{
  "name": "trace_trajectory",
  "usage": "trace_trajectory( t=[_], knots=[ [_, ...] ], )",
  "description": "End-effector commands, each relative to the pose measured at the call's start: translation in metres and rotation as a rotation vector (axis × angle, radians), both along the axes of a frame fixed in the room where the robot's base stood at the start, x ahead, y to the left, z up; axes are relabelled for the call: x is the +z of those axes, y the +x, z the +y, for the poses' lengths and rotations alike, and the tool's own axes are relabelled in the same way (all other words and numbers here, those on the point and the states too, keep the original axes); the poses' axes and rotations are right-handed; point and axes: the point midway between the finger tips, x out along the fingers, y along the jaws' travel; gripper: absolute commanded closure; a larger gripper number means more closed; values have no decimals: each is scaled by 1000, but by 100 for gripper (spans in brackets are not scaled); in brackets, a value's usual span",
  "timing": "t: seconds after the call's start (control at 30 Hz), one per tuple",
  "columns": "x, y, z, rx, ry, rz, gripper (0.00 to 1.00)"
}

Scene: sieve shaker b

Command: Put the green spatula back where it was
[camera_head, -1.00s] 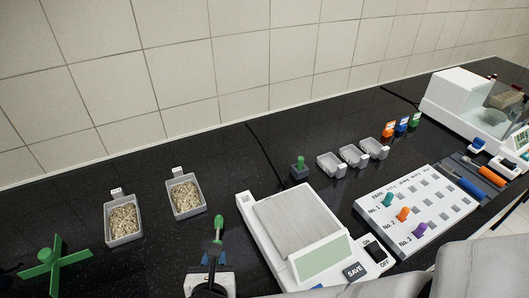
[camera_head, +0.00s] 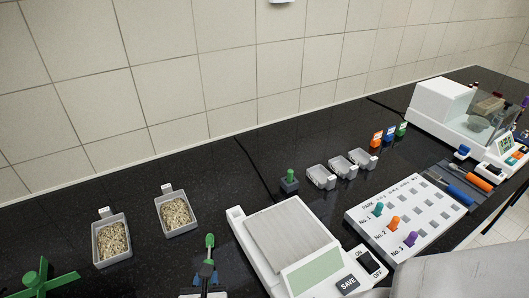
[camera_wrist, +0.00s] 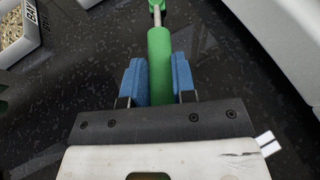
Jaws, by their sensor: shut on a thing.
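The green spatula (camera_head: 210,241) is in my gripper (camera_head: 206,272), near the bottom of the head view, between the sample trays and the balance. In the wrist view, my gripper's blue pads (camera_wrist: 158,82) are shut on both sides of the green handle (camera_wrist: 159,55). A metal shaft and a second green part run on to the top edge there. The spatula is held over the black bench. On the right, a dark tool rest (camera_head: 451,172) bears a blue-handled tool (camera_head: 460,195) and an orange-handled tool (camera_head: 477,183).
The balance (camera_head: 237,228) stands right of my gripper. Two grey trays of grain (camera_head: 124,255) (camera_head: 190,228) are to its left, with a green cross-shaped knob (camera_head: 42,279). A white numbered board (camera_head: 400,250), small empty trays (camera_head: 321,177) and a glass-fronted instrument (camera_head: 440,102) are further right.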

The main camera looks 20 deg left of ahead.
Motion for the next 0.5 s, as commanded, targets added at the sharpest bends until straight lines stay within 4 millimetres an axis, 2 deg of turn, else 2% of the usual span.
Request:
trace_trajectory(
  t=[0.2, 0.23, 0.4, 0.5],
  knots=[
    [-3, 0, 0, 0, 0, 0, 100],
    [-4, 0, 0, 0, 0, 0, 74],
    [-3, 0, 0, 0, 0, 0, 48],
    [-3, 0, 0, 0, 0, 0, 45]
  ],
)
